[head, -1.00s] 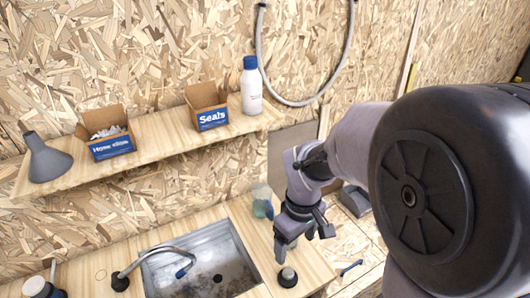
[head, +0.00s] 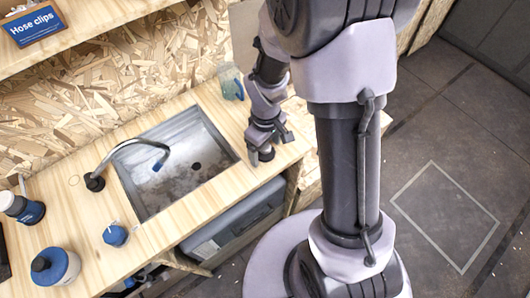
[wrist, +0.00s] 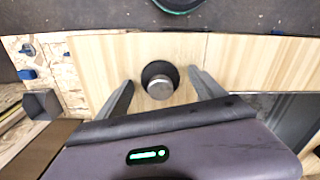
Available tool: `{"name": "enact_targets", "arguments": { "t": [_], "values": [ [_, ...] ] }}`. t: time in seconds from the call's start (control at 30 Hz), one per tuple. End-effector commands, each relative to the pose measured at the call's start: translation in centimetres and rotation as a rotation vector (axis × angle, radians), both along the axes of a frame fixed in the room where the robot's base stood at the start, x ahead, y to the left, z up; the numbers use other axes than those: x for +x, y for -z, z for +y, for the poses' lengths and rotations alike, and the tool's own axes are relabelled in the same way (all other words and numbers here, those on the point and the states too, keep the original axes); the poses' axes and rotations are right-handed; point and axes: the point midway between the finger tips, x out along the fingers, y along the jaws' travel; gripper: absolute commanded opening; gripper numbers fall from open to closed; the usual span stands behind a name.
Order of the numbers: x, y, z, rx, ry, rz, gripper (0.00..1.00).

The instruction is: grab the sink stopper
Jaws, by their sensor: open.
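The sink stopper (head: 266,154) stands on the wooden counter to the right of the sink. In the wrist view it is a black disc with a round silver knob (wrist: 160,87). My gripper (head: 265,137) points down over it in the head view and partly hides it. In the wrist view my gripper (wrist: 162,82) is open, with one finger on each side of the stopper and gaps visible on both sides. I cannot tell how high the fingertips are above the counter.
The metal sink (head: 182,160) with its curved faucet (head: 125,147) lies left of the stopper. A clear greenish cup (head: 231,83) stands behind my gripper. Bottles (head: 55,266) stand at the counter's left. A grey bin (head: 235,222) sits below the counter edge.

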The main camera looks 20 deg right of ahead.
Motion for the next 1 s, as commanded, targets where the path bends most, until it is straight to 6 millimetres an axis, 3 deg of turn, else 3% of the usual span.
{"name": "enact_targets", "arguments": {
  "t": [0.13,0.17,0.4,0.5,0.77,1.0],
  "values": [
    [0.0,-0.2,0.0,0.0,0.001,-0.001,0.79],
    [0.0,-0.2,0.0,0.0,0.001,-0.001,0.75],
    [0.0,-0.2,0.0,0.001,0.001,-0.001,0.28],
    [0.0,-0.2,0.0,0.001,0.001,-0.001,0.12],
    [0.0,-0.5,0.0,0.0,0.001,-0.001,0.12],
    [0.1,-3.4,0.0,0.001,0.003,-0.003,0.12]
  ]
}}
